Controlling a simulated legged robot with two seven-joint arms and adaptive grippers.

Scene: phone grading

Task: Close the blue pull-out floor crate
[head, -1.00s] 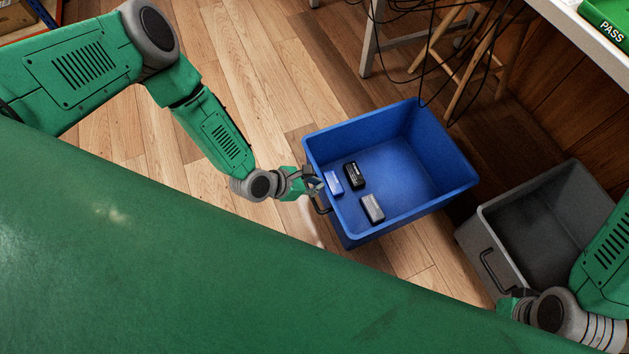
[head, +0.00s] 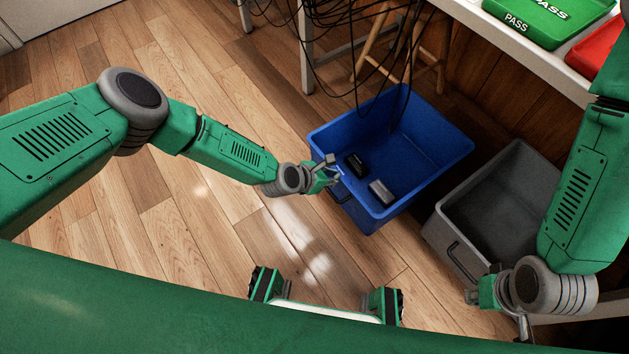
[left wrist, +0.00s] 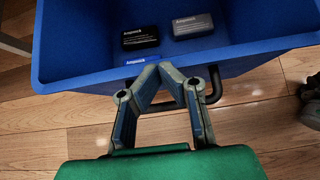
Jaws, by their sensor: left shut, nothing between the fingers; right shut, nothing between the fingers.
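The blue floor crate (head: 422,182) stands on the wooden floor, its open top facing up. It also fills the top of the left wrist view (left wrist: 60,62). Its dark handle (left wrist: 213,92) is on the near wall. My left gripper (head: 329,170) is shut and empty at this wall, its fingers (left wrist: 174,78) beside or over the handle; contact is unclear. A black box (head: 356,164), a grey box (head: 381,191) and a partly hidden blue box (left wrist: 143,59) lie inside. My right gripper (head: 474,297) is shut and empty near the grey crate.
A grey crate (head: 432,235) with a front handle stands right of the blue one. Black cables (head: 385,40) hang over the blue crate's far end, near wooden stool legs (head: 364,42). A white table (head: 520,55) holds a green PASS tray (head: 537,30) and a red tray (head: 602,52).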

